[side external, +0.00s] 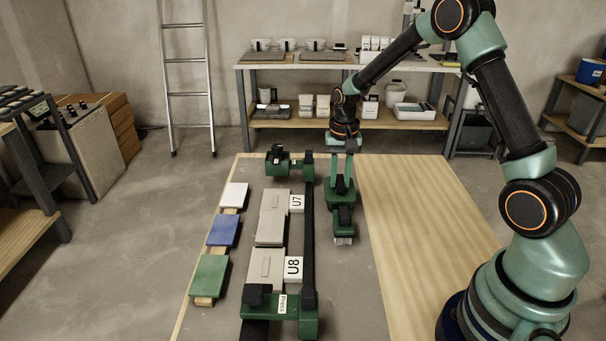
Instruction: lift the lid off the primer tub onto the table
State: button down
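I cannot pick out a primer tub or its lid for certain on the work table (345,300). My gripper (343,240) points down over the grey part of the table, right of the long dark rail. Whether the fingers are open or shut is too small to see.
Left of my gripper stands a green press frame (285,306) with a dark rail (308,235). Two grey blocks (271,216) (264,268) lie beside labels U7 and U8. White, blue and green tiles (220,231) lie farther left. The table's wooden right side (425,210) is clear.

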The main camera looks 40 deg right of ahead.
aim_at(340, 180)
jog(key=shift+r, duration=0.15)
dwell(0.3)
jog(key=shift+r, duration=3.9)
jog(key=w+d+f, duration=0.3)
jog(key=w+d, duration=0.6)
jog(key=shift+f, duration=2.95)
jog(key=shift+f, duration=1.5)
jog(key=shift+c, duration=1.4)
grip_release()
